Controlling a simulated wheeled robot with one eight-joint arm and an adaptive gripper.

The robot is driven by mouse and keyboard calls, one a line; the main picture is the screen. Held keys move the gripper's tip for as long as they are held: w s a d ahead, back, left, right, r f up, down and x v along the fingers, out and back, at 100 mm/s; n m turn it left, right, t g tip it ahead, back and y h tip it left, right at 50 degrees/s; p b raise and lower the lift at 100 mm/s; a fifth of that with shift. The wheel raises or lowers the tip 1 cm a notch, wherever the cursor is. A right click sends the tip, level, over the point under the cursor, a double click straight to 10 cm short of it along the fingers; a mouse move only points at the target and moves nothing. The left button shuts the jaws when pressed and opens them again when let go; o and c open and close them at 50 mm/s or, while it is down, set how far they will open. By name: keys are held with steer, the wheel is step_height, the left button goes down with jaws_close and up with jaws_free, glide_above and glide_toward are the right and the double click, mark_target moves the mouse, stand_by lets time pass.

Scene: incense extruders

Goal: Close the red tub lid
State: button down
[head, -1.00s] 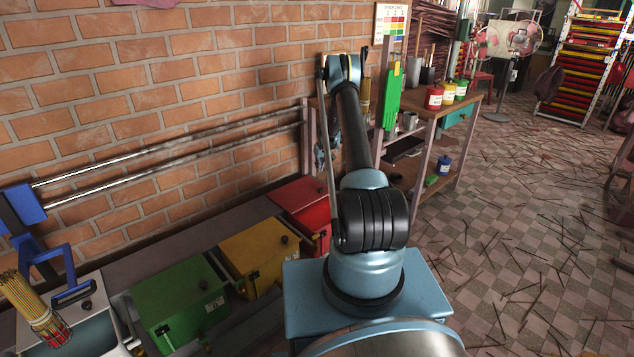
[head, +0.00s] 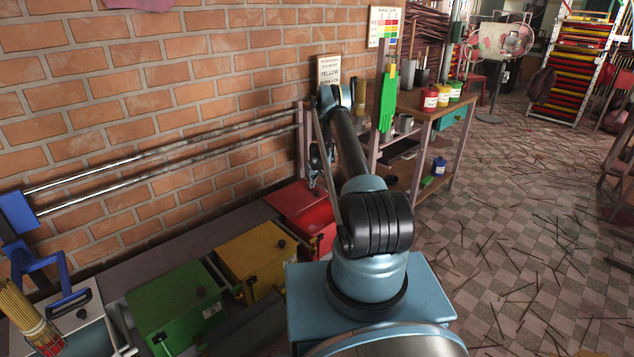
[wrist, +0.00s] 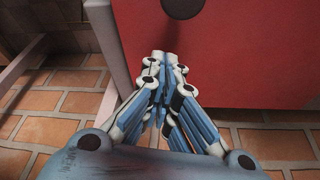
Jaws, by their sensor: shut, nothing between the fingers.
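The red tub (head: 318,238) stands against the brick wall, left of the wooden shelf table. My gripper (head: 318,172) hangs over the lid's far right side, partly hidden by my arm. In the wrist view a red panel (wrist: 240,55) with a dark round knob (wrist: 183,6), seemingly the lid, fills the upper right. My gripper (wrist: 163,60) is shut and empty there, its fingertips overlapping the panel. I cannot tell whether they touch it.
A yellow tub (head: 255,262) and a green tub (head: 180,305) stand in a row to the left. Metal rails (head: 165,160) run along the wall. The shelf table (head: 440,112) with paint pots is right of my gripper. Sticks litter the floor at right.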

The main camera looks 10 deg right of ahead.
steer(key=shift+s+d+r, duration=0.1)
steer(key=shift+s+d, duration=0.2)
steer(key=shift+s, duration=0.45)
steer(key=shift+s+d+r, duration=0.1)
steer(key=shift+s+d, duration=0.2)
steer(key=shift+s, duration=0.4)
